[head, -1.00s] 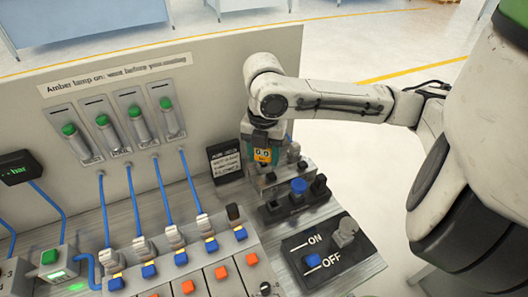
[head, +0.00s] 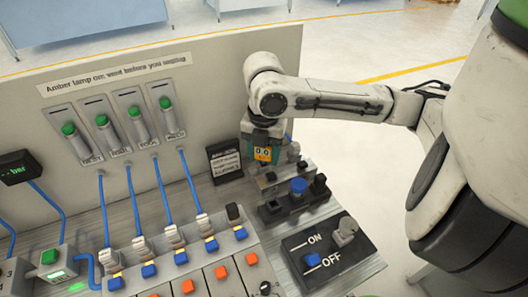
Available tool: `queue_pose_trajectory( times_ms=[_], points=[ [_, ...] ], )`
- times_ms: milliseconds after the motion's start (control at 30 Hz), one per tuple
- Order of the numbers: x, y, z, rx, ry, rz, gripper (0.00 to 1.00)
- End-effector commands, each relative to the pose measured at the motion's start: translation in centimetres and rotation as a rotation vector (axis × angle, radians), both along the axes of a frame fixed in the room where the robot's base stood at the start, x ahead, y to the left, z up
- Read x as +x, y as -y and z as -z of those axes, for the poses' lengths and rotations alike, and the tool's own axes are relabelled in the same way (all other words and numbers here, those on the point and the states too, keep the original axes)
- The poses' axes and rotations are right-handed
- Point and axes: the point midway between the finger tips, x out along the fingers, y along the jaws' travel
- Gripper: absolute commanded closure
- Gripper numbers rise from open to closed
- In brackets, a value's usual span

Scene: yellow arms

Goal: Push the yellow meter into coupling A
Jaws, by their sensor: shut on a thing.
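My gripper (head: 263,136) points down at the right end of the upright panel, shut on a small block. The block, which looks like the yellow meter (head: 263,154), shows a yellow-orange face with two dark round marks and teal around it. It is above or in the back row of a dark rack; I cannot tell whether it touches the rack. Several white hose couplings (head: 203,222) stand in a slanting row on the console, with blue hoses running up from them. I cannot read which one is coupling A.
A dark rack (head: 298,205) with a blue knob (head: 298,186) and black pieces stands below my gripper. A black ON/OFF plate (head: 330,256) is in front. A black sign (head: 224,160) stands left of my gripper, and green-topped cylinders (head: 108,130) line the panel.

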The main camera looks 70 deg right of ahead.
Motion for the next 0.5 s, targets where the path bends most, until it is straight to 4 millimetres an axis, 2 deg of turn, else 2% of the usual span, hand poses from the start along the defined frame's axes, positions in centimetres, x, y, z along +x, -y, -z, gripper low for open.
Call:
queue_pose_trajectory(
  times_ms=[500],
  points=[
    [-0.01, 0.0, 1.02, 0.0, 0.0, 0.0, 0.8]
  ],
)
